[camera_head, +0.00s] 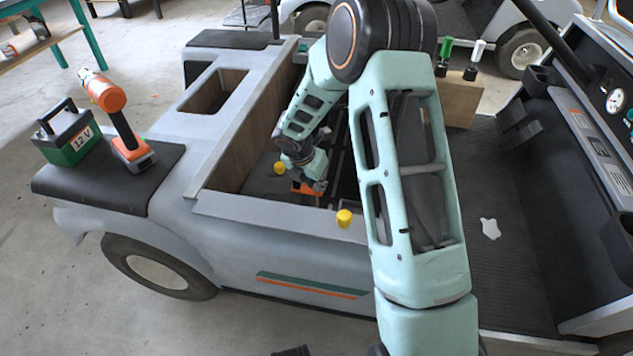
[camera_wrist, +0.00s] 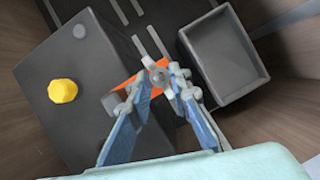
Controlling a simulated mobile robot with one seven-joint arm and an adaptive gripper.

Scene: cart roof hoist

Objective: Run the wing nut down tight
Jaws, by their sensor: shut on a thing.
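In the wrist view my gripper (camera_wrist: 158,80) is shut on a small pale metal piece (camera_wrist: 154,76), which looks like the wing nut; the fingers partly hide it. It sits over an orange bar (camera_wrist: 130,84) at the edge of a dark box-shaped battery (camera_wrist: 60,135). A yellow cap (camera_wrist: 62,91) stands on the battery top, with a bare grey round post (camera_wrist: 80,31) farther up. In the head view my gripper (camera_head: 312,184) is down inside the cart's open bay, at the orange bar (camera_head: 303,190). The wing nut is too small to make out there.
An empty grey bin (camera_wrist: 221,56) lies right of the gripper. Wooden bay walls (camera_head: 240,143) close in around the arm. A yellow cap (camera_head: 344,218) sits on the bay's front rim. A drill (camera_head: 118,120) and green 12 V battery (camera_head: 68,136) stand on the black seat.

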